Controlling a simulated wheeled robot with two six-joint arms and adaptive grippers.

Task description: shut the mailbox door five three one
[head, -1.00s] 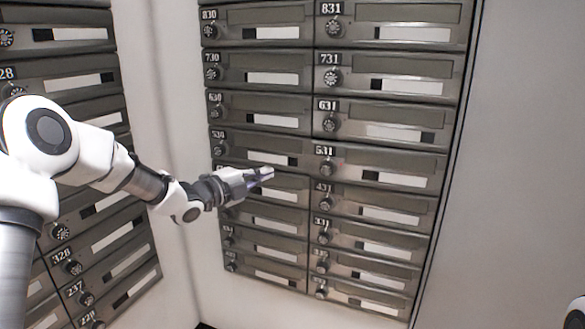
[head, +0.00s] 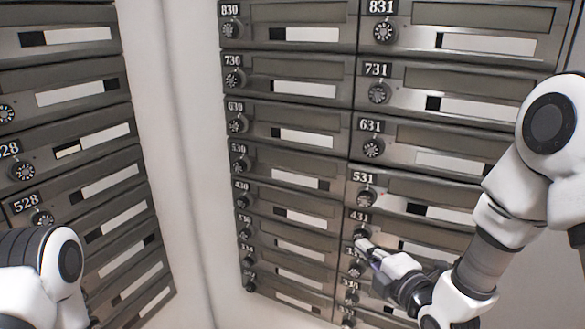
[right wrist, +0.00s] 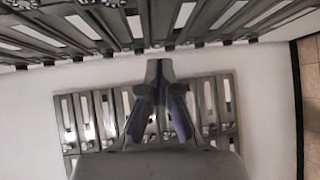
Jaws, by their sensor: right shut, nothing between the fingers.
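Mailbox door 531 (head: 440,213) is in the right column of the facing mailbox bank, with its number plate and round dial at its left end. It looks almost flush with its neighbours; I cannot tell whether a small gap remains. My right gripper (head: 361,243) is in front of the bank, below door 531, near the dial of 431. Its fingers are together and empty. In the right wrist view the closed fingers (right wrist: 160,68) point towards a row of mailbox doors. My left arm shows at the lower left of the head view, but its gripper is out of frame.
A second mailbox bank (head: 85,140) stands at the left, across a pale wall corner (head: 185,150). Doors 631 (head: 440,158) and 431 (head: 430,250) lie directly above and below 531. My right forearm covers part of the right column.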

